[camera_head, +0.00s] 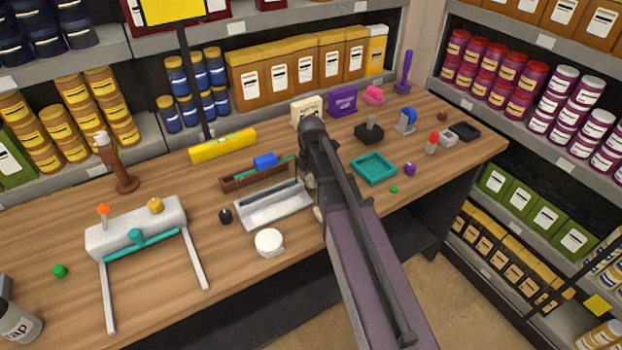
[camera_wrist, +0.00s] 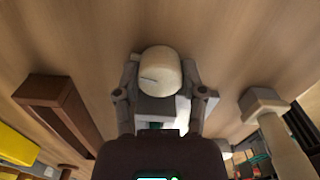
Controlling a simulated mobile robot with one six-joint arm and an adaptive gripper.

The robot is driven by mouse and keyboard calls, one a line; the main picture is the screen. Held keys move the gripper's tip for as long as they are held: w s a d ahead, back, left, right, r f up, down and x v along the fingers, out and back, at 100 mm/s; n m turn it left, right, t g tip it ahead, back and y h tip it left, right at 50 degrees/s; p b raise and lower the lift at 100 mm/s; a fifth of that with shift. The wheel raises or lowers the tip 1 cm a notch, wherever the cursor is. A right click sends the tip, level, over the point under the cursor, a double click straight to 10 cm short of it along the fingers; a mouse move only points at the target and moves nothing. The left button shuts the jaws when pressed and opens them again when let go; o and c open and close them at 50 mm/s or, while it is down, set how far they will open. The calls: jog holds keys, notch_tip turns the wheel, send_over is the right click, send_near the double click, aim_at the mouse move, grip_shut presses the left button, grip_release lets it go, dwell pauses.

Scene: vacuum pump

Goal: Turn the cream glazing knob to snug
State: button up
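The cream knob (camera_wrist: 160,73) is a rounded cap with a short dark line on its face, in the upper middle of the wrist view. My gripper (camera_wrist: 161,70) has one finger on each side of it, and I see no clear gap between fingers and knob. A grey-white part shows under the knob between the fingers. In the head view my own arm covers my gripper and the knob; only small cream bits (camera_head: 319,214) show beside the arm, and I cannot tell what they belong to.
A brown block (camera_wrist: 60,108) and a pale post with a hexagonal end (camera_wrist: 270,120) flank my gripper. On the bench (camera_head: 395,205) are a teal tray (camera_head: 373,168), a grey metal tray (camera_head: 275,207), a white round lid (camera_head: 269,242) and a white framed fixture (camera_head: 125,236). Stocked shelves stand behind and right.

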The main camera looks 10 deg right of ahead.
jog(key=shift+c, duration=0.7)
jog(key=shift+m, duration=0.5)
jog(key=m, duration=0.4)
jog(key=shift+s, duration=0.1)
jog(key=m, duration=0.7)
jog(key=o, duration=1.1)
jog(key=shift+f, duration=0.1)
jog(key=shift+o, duration=0.2)
